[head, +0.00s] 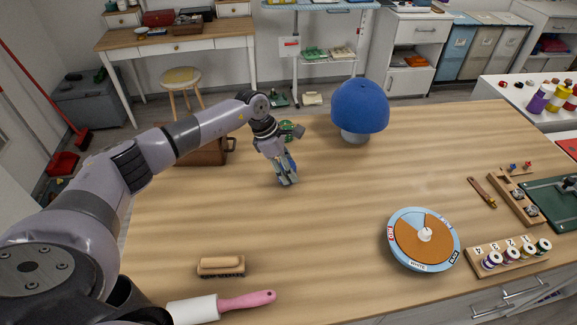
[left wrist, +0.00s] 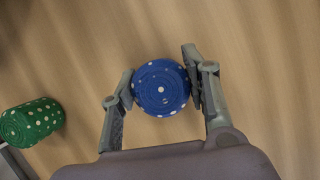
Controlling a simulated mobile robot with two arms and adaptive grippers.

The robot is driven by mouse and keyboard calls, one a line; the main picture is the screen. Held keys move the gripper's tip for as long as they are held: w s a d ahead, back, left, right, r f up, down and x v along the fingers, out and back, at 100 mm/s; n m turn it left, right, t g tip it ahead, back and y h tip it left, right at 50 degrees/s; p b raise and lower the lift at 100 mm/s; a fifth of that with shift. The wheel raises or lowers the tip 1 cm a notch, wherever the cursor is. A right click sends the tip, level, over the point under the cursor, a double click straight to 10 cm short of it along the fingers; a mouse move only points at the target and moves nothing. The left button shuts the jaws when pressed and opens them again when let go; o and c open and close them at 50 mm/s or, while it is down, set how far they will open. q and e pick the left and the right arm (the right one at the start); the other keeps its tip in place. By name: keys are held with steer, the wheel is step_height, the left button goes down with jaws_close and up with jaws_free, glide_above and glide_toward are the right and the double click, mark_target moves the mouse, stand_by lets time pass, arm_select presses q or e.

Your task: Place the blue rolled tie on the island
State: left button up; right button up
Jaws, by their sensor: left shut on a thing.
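My left gripper (left wrist: 160,88) is shut on the blue rolled tie (left wrist: 160,87), which has white dots and shows its coiled end in the left wrist view. In the head view the left gripper (head: 287,181) points down at the wooden island top (head: 340,215), left of its middle. The tie is mostly hidden by the fingers there. I cannot tell whether it touches the wood. A green rolled tie (left wrist: 31,122) with white dots lies to the left in the left wrist view. My right gripper is not in view.
A blue dome on a pale base (head: 360,108) stands behind and right of the gripper. A round dial board (head: 424,240), a spool rack (head: 508,254), a brush (head: 220,266) and a lint roller (head: 220,305) lie nearer. A brown case (head: 205,152) is at the left edge. The middle is clear.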

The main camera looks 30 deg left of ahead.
arm_select(q)
steer(key=shift+f, duration=0.15)
steer(key=o, duration=1.2)
steer(key=shift+c, duration=0.2)
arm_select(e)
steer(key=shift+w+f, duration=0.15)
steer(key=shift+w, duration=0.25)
arm_select(q)
steer(key=shift+r, duration=0.25)
steer(key=shift+a+r, duration=0.15)
steer(key=shift+r, duration=0.05)
steer(key=b+v, duration=0.3)
steer(key=v, duration=0.8)
steer(key=shift+r+b, duration=0.25)
steer(key=shift+b, duration=0.1)
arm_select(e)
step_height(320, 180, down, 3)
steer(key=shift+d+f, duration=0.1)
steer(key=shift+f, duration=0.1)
